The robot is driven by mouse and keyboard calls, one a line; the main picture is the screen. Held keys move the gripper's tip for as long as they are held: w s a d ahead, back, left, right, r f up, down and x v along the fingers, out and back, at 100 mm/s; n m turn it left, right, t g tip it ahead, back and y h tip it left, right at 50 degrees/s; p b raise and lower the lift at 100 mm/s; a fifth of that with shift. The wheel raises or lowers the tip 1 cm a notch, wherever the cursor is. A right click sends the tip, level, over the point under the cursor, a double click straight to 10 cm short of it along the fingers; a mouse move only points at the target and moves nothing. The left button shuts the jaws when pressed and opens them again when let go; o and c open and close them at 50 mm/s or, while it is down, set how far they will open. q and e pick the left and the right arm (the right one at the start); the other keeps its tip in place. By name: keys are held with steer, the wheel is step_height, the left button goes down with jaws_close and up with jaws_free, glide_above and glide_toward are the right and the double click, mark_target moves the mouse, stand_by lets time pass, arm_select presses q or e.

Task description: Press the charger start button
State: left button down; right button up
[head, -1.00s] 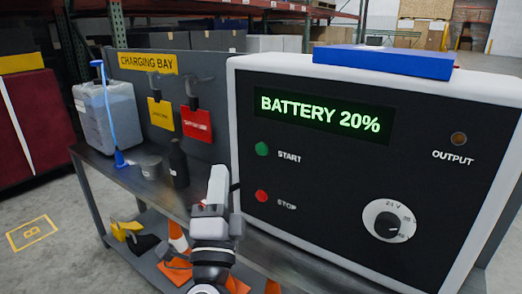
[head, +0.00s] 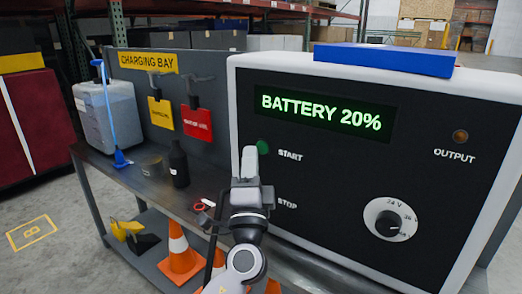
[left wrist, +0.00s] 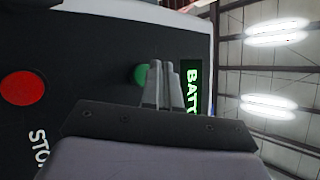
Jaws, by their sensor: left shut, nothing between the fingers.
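The charger (head: 330,190) has a black front in a white frame, and its display (head: 322,112) reads BATTERY 20%. The green start button (head: 263,147) shows just right of my left gripper's fingertips. My left gripper (head: 250,152) is shut and empty, with its fingers pointing up in front of the panel. In the left wrist view the green button (left wrist: 139,75) is partly hidden behind the shut fingers (left wrist: 160,68). I cannot tell whether the fingertips touch it. The red stop button (left wrist: 22,88) shows in the left wrist view but is hidden by my gripper in the head view. My right gripper is not in view.
A selector dial (head: 390,220) and an orange output lamp (head: 460,136) are on the charger's right side. A blue box (head: 385,60) lies on top. A dark bottle (head: 178,165) and a grey jug (head: 108,115) stand on the bench left. Orange cones (head: 180,252) stand below.

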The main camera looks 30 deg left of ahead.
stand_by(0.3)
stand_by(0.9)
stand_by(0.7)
arm_select(q)
steer(key=shift+w, duration=0.1)
steer(key=shift+w+b, duration=0.3)
steer(key=shift+b, duration=0.05)
steer(key=shift+w+b, duration=0.3)
steer(key=shift+w, duration=0.05)
stand_by(0.5)
steer(key=shift+s, duration=0.8)
